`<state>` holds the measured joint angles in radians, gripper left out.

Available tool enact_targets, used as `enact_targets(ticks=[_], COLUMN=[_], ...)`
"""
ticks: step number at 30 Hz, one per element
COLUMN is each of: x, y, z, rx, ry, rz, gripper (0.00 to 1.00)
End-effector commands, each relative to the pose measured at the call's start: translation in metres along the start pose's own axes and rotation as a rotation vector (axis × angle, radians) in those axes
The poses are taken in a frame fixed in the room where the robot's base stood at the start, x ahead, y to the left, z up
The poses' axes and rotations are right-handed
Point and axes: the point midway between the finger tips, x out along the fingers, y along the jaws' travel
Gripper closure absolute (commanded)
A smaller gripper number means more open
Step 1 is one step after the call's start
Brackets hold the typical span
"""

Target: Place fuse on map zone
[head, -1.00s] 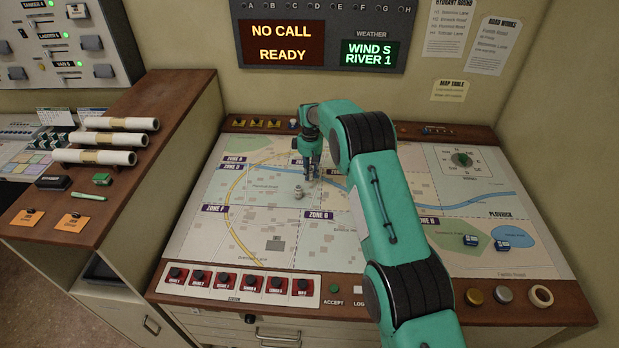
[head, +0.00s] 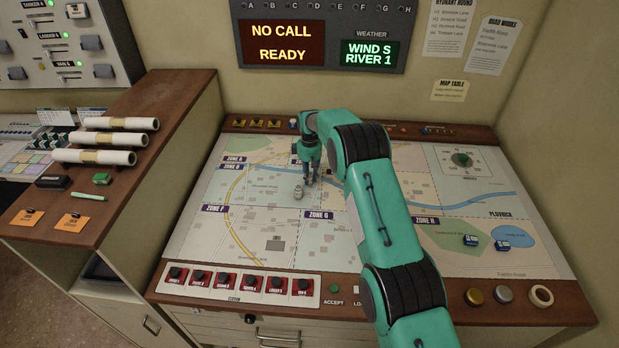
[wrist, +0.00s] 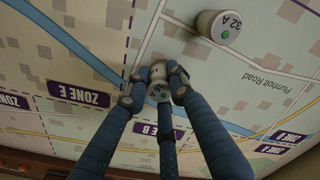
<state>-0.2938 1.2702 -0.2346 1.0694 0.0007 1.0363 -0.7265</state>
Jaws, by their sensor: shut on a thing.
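My gripper (head: 309,183) is over the upper middle of the map (head: 250,240), pointing down. A second pale fuse (head: 298,192) stands on the map just left of the gripper. It also shows in the wrist view (wrist: 217,25), marked 32 A, near Plumholt Road. The Zone E label (wrist: 79,95) and Zone B label (wrist: 156,129) lie close by.
Blue vehicle markers (head: 502,245) stand at the map's right. Red-based switches (head: 225,281) line the front edge, with round buttons (head: 474,296) to the right. White rolls (head: 110,141) lie on the left cabinet. The map's lower middle is clear.

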Motion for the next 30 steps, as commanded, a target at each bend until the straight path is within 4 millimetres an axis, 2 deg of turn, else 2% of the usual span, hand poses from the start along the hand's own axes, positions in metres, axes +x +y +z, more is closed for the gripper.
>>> enact_targets(ticks=[14, 15, 18, 30], x=[0.0048, 0.0055, 0.0049, 0.0018], y=[0.0002, 0.0001, 0.0001, 0.0002], z=[-0.0001, 0.0, 0.0, -0.0002], rx=[0.0, 0.0, 0.0, 0.0], ry=[0.001, 0.0, 0.0, 0.001], rz=[0.001, 0.0, 0.0, 0.001], gripper=[1.0, 0.76, 0.59, 0.59])
